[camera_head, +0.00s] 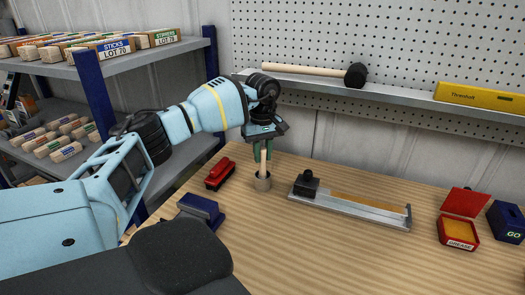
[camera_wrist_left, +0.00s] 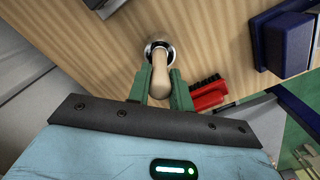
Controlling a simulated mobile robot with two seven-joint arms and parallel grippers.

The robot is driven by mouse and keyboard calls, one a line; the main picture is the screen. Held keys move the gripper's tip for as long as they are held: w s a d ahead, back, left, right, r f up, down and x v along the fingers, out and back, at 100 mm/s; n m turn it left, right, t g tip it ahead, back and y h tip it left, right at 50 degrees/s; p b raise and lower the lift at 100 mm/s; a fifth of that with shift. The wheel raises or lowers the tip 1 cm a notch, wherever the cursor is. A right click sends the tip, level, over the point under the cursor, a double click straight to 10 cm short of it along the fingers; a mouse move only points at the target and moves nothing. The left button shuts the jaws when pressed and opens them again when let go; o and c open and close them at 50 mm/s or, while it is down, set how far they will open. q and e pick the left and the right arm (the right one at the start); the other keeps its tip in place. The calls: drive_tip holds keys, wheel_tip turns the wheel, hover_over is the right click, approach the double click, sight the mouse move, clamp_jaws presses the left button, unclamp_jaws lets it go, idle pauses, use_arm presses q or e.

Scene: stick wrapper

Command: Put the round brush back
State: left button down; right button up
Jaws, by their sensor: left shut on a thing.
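The round brush (camera_head: 263,162) has a pale wooden handle and stands upright above a small round cup (camera_head: 262,182) on the table. Its lower end is inside the cup's opening; the bristles are hidden. My left gripper (camera_head: 262,153) is shut on the handle from above, with green fingertips on either side. In the left wrist view the handle of the brush (camera_wrist_left: 160,80) lies between the fingers of my left gripper (camera_wrist_left: 161,88), and the dark mouth of the cup (camera_wrist_left: 159,46) shows behind it. My right gripper is not in view.
A red brush (camera_head: 220,173) and a blue block-like stand (camera_head: 201,210) are left of the cup. A metal fixture (camera_head: 350,205) lies to the right. A red grease box (camera_head: 459,231) and a blue GO box (camera_head: 507,222) are far right.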

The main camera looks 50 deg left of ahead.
use_arm(q)
drive_tip(key=c, duration=1.3)
unclamp_jaws()
drive_tip(key=shift+f, duration=0.1)
drive_tip(key=shift+o, duration=0.2)
wheel_tip(320, 180, up, 12)
